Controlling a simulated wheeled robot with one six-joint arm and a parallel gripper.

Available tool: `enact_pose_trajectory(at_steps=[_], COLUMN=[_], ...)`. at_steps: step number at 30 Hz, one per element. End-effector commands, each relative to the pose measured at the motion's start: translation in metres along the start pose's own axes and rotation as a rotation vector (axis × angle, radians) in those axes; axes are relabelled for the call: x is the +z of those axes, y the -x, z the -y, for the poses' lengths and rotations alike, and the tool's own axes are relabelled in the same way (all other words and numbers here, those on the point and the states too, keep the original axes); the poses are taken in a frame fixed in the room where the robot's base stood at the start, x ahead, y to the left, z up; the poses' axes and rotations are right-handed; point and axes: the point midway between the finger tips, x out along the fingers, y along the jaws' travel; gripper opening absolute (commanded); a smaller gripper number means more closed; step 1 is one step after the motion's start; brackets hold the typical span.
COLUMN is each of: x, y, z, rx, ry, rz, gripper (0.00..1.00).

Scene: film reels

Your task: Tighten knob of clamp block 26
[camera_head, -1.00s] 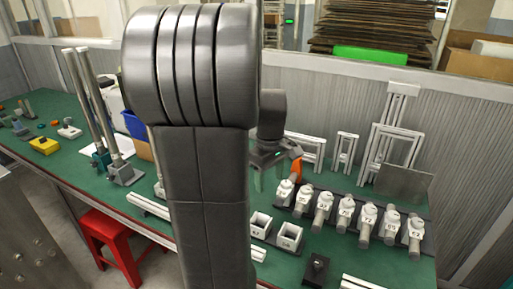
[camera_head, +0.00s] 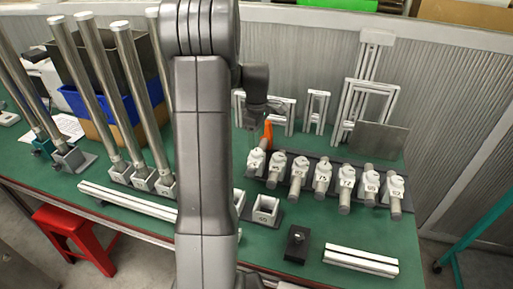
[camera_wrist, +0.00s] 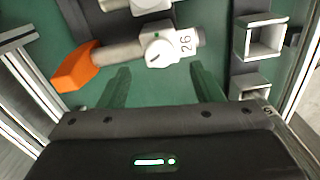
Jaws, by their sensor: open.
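Clamp block 26 (camera_wrist: 186,57) is white, with "26" printed on it, and shows at the upper middle of the wrist view. Its round white knob (camera_wrist: 156,50) faces the camera and carries a small dark mark. A grey rod runs through the block toward an orange piece (camera_wrist: 76,68). My gripper (camera_wrist: 161,76) is open and empty, its two dark green fingers apart just below the block and not around the knob. In the head view, the leftmost block (camera_head: 256,161) of the row, with the orange piece behind it, appears to be this one; my gripper's fingers are hard to make out there.
Several similar numbered clamp blocks (camera_head: 322,177) stand close together to the right. Open square holders (camera_head: 266,211) and a black block (camera_head: 297,244) are in front. White frames (camera_head: 368,100) stand behind. Tall metal posts (camera_head: 107,98) rise at left.

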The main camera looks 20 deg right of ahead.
Motion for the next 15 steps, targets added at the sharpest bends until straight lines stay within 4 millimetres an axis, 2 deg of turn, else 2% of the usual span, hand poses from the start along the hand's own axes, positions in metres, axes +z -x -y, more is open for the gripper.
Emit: enact_pose_trajectory(at_steps=[3,6,10,15], x=[0.000,0.000,0.000,0.000], y=[-0.024,-0.038,-0.049,-0.054], z=[0.001,0.000,0.000,0.000], rx=[-0.003,-0.002,0.000,0.001], ry=[0.000,0.000,0.000,0.000], rz=[0.001,0.001,0.000,0.000], gripper=[0.59,0.59,0.59,0.59])
